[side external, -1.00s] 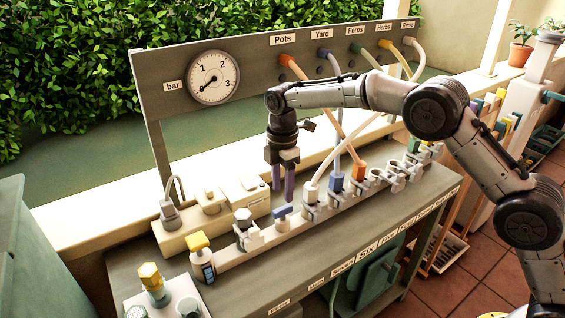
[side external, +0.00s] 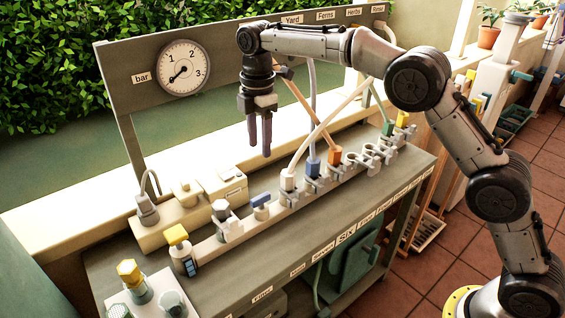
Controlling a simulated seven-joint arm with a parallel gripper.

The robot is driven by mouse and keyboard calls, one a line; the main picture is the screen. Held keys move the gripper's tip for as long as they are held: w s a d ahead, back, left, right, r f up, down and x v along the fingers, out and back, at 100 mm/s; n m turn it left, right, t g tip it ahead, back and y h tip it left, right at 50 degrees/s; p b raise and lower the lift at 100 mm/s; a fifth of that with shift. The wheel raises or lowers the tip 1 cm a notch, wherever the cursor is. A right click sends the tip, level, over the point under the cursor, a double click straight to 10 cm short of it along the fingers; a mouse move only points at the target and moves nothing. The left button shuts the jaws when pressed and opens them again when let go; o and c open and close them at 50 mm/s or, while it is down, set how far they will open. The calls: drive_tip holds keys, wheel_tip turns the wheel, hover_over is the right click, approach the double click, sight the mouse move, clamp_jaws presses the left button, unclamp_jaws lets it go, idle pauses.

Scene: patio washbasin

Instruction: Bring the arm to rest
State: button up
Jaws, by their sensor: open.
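My gripper (side external: 259,149) hangs pointing down above the bench, with its two fingers apart and nothing visible between them. The fingertips are clear of the blue-topped fitting (side external: 261,201) on the manifold rail below. My arm reaches in from the right, bent over the bench, and hides part of the labelled panel.
A grey plug (side external: 147,208) stands at left.

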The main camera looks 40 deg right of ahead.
drive_tip(key=s+d+r+m+t, duration=0.1)
drive_tip(key=s+d+r, duration=0.25)
drive_tip(key=r, duration=0.35)
drive_tip(key=s+d+r+t, duration=0.1)
drive_tip(key=s+d+r, duration=0.1)
drive_tip(key=s+r, duration=0.3)
drive_tip(key=s+d+r+m+t, duration=0.1)
drive_tip(key=s+d+r+m, duration=0.15)
drive_tip(key=s, duration=0.35)
drive_tip(key=s+d+r+m+t, duration=0.1)
drive_tip(key=s+d+r+m, duration=0.15)
drive_tip(key=s, duration=0.25)
drive_tip(key=s+d+f+m+t, duration=0.1)
drive_tip(key=s+f+m, duration=0.15)
drive_tip(key=s, duration=0.45)
drive_tip(key=s+d+f+m, duration=0.2)
drive_tip(key=s+f, duration=0.1)
drive_tip(key=s, duration=0.3)
drive_tip(key=s+f+m, duration=0.5)
drive_tip(key=f+m, duration=0.2)
drive_tip(key=f, duration=0.2)
drive_tip(key=shift+s+f+m, duration=0.1)
drive_tip(key=shift+m, duration=0.15)
